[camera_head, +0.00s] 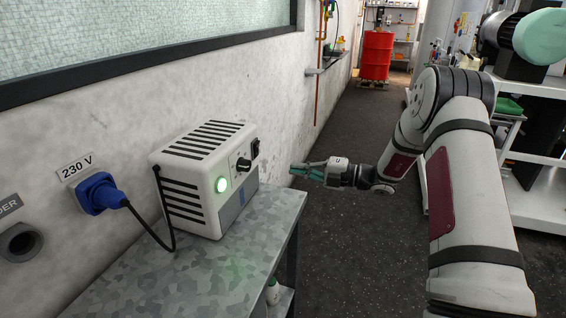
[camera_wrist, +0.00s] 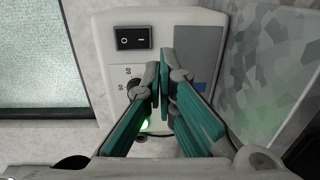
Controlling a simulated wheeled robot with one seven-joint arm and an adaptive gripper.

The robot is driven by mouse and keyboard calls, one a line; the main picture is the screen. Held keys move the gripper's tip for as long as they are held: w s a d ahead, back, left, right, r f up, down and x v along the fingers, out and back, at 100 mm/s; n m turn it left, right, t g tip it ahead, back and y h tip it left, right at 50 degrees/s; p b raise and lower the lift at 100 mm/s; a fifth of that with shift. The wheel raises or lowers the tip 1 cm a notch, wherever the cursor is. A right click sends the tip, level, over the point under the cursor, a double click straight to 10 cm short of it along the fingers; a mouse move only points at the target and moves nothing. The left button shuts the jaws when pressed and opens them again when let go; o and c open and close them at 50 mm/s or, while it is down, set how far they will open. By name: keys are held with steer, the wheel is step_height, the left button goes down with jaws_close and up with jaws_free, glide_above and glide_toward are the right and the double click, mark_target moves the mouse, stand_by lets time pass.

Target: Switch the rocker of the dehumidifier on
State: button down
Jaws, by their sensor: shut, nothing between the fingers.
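The dehumidifier (camera_head: 190,205) is a white slotted box on a metal-topped table against the wall. Its black rocker (camera_wrist: 134,38), marked O and I, is on the front panel and also shows at the panel's upper corner in the head view (camera_head: 255,148). I cannot tell which side of the rocker is pressed. A green lamp (camera_head: 221,184) on the panel glows. My gripper (camera_head: 294,169) is shut and empty, to the right of the dehumidifier and apart from it. In the wrist view its teal fingers (camera_wrist: 163,66) point at the panel, right of and below the rocker.
A black knob (camera_head: 243,164) sits between the lamp and the rocker. A blue plug (camera_head: 98,193) with a black cable is in the wall at left. The table (camera_head: 225,285) has free room in front. A red drum (camera_head: 376,57) stands far back.

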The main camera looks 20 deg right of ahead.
steer(key=shift+f+v, duration=0.15)
steer(key=shift+v, duration=0.6)
steer(key=shift+f+v, duration=0.2)
steer(key=shift+v, duration=0.55)
steer(key=s+a+r+n+g+h+p, duration=0.2)
steer(key=s+a+r+n+g, duration=0.2)
steer(key=s+a+r+n, duration=0.55)
steer(key=s+a+r+n+g+h+p, duration=0.2)
steer(key=s+a+r+n+g, duration=0.4)
steer(key=s+n, duration=0.6)
steer(key=s+d+r+n+t+h+p, duration=0.1)
steer(key=s+d+r+n+h, duration=0.1)
steer(key=s+n, duration=0.5)
steer(key=s+d+r+n+t+h+p, duration=0.1)
steer(key=s+d+r+n+h, duration=0.2)
steer(key=s+n, duration=0.4)
steer(key=s+d+r+n+t+h+p, duration=0.1)
steer(key=s+d+r+n+t+h, duration=0.1)
steer(key=s+n+h, duration=0.3)
steer(key=s+d+n, duration=0.1)
steer(key=s+n, duration=0.1)
steer(key=s, duration=0.2)
steer(key=shift+s+d+r, duration=0.15)
steer(key=shift+s+d, duration=0.05)
steer(key=shift+s, duration=0.15)
